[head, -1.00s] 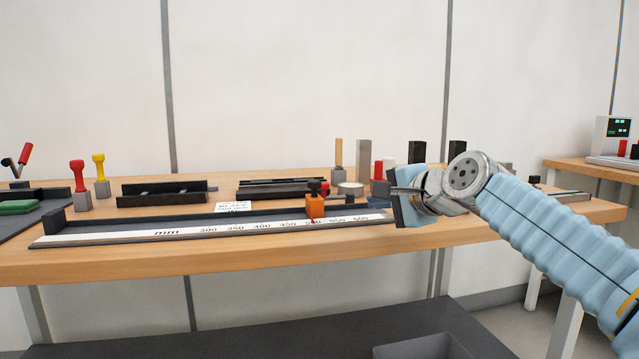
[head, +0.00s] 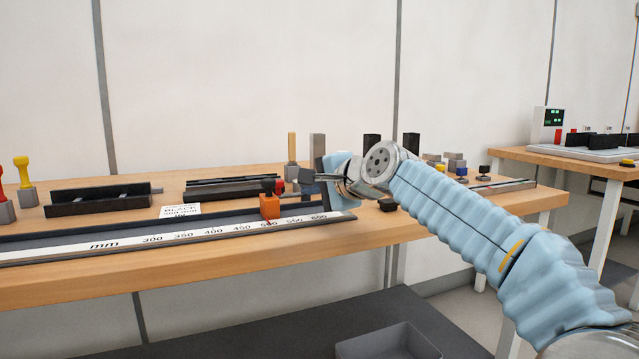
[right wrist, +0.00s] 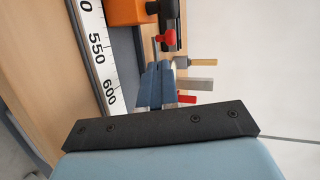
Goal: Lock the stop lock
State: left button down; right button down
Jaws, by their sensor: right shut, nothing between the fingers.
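The stop is an orange block (head: 269,207) with a black knob (head: 268,185) on top. It sits on the long black rail with a white millimetre scale (head: 190,236), its pointer between about 500 and 550. In the right wrist view the orange block (right wrist: 127,12) is at the top, with a red part (right wrist: 165,40) and black part beside it. My right gripper (head: 303,177) is shut and empty, just right of the stop and apart from it. Its fingers (right wrist: 157,72) point toward the stop in the wrist view. My left gripper is not in view.
A white label card (head: 180,211) lies behind the rail. Black fixtures (head: 105,199) stand farther back on the wooden bench, and a yellow-handled tool (head: 22,178) is at left. Upright blocks (head: 317,148) stand behind my gripper. A grey bin (head: 388,343) is below the bench.

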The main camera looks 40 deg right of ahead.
aim_at(281, 186)
jog(key=x, duration=0.2)
jog(key=p+x, duration=0.1)
jog(key=x, duration=0.2)
jog(key=r+x, duration=0.1)
jog(key=x, duration=0.2)
jog(key=shift+w+p, duration=0.4)
jog(key=shift+w, duration=0.05)
